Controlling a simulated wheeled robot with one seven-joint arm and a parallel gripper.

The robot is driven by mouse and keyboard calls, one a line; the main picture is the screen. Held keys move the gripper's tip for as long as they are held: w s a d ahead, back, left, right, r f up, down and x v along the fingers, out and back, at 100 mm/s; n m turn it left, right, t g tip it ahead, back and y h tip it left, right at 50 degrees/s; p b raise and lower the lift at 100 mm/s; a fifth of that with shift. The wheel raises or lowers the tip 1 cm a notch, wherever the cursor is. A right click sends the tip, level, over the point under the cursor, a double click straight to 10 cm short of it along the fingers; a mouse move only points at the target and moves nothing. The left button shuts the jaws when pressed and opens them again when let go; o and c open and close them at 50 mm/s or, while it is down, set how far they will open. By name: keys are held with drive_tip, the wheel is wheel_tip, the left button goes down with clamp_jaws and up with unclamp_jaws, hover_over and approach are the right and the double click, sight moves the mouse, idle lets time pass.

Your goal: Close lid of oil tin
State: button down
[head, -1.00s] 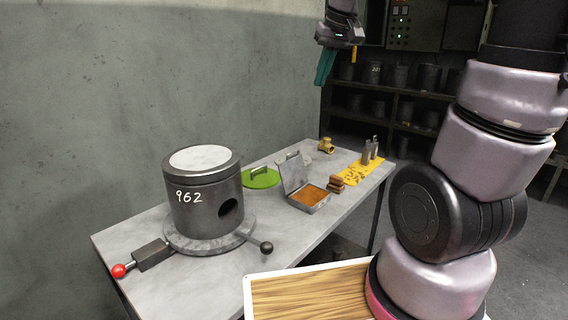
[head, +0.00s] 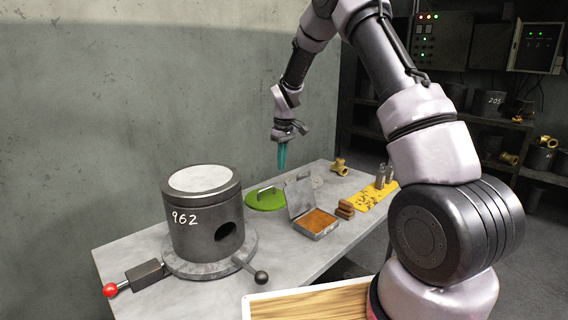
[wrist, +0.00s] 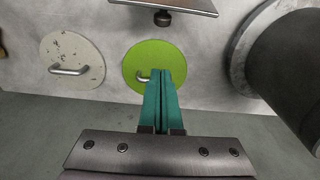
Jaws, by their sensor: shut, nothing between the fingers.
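The oil tin (head: 316,235) is a shallow grey box with orange-brown contents, on the bench in the head view. Its lid (head: 300,197) is open, standing up steeply from the tin's back edge. My gripper (head: 282,166) points down with teal fingers, above the bench behind the lid. Its shut, empty fingers (wrist: 163,77) overlap the green disc in the wrist view, apart from the lid. The tin's inside is out of the wrist view.
A green disc with a handle (head: 266,200) lies left of the tin; a pale handled disc (wrist: 72,60) lies near it. A large dark cylinder marked 962 (head: 203,215) stands left. Bare bench is at the front.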

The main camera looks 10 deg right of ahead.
sight(297, 196)
wheel_tip(297, 196, down, 6)
drive_tip(key=s+d, duration=0.2)
drive_tip(key=shift+s, duration=0.4)
drive_tip(key=shift+f, duration=0.1)
